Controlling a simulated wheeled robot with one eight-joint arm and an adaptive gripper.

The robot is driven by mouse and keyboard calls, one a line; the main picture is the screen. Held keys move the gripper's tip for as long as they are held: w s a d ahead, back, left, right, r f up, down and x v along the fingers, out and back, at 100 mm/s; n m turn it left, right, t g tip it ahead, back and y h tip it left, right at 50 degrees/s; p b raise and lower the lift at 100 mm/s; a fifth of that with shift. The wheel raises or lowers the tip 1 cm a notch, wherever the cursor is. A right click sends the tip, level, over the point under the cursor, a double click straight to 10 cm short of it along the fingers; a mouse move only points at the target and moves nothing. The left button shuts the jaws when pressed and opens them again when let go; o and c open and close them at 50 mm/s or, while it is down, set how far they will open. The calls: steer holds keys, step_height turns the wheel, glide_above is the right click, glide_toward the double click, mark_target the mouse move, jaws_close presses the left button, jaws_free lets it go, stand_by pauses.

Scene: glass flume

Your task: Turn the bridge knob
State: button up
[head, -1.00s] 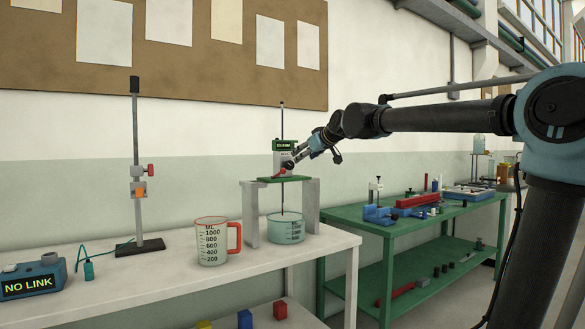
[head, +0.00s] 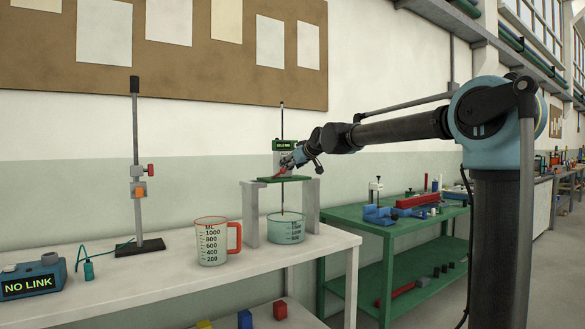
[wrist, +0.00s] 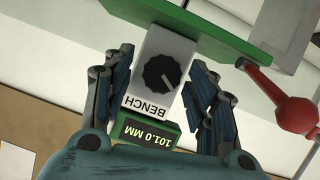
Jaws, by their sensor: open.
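The bridge knob (wrist: 160,73) is a round black dial with a pale pointer mark, on a grey box (wrist: 161,52) labelled BENCH. The box has a green display (wrist: 146,134) reading 101.0 MM. In the wrist view my gripper (wrist: 157,78) is open, with one finger on each side of the box and the knob between them; I see no clear contact. In the head view my gripper (head: 291,160) is at the instrument on the bridge's green plate (head: 278,180) and hides the knob.
A red ball-ended lever (wrist: 298,114) sticks out close beside the right finger. A glass vessel (head: 286,229) stands under the bridge. A measuring jug (head: 212,243) and a clamp stand (head: 139,190) are to the left on the white bench. A green bench (head: 375,235) is at right.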

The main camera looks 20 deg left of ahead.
steer(key=c, duration=1)
steer(key=shift+c, duration=0.2)
steer(key=shift+w, duration=0.1)
steer(key=shift+w+d+m+g+y, duration=0.15)
steer(key=shift+m+g+y, duration=0.6)
steer(key=shift+m, duration=0.85)
steer(key=o, duration=1)
steer(key=shift+o, duration=0.2)
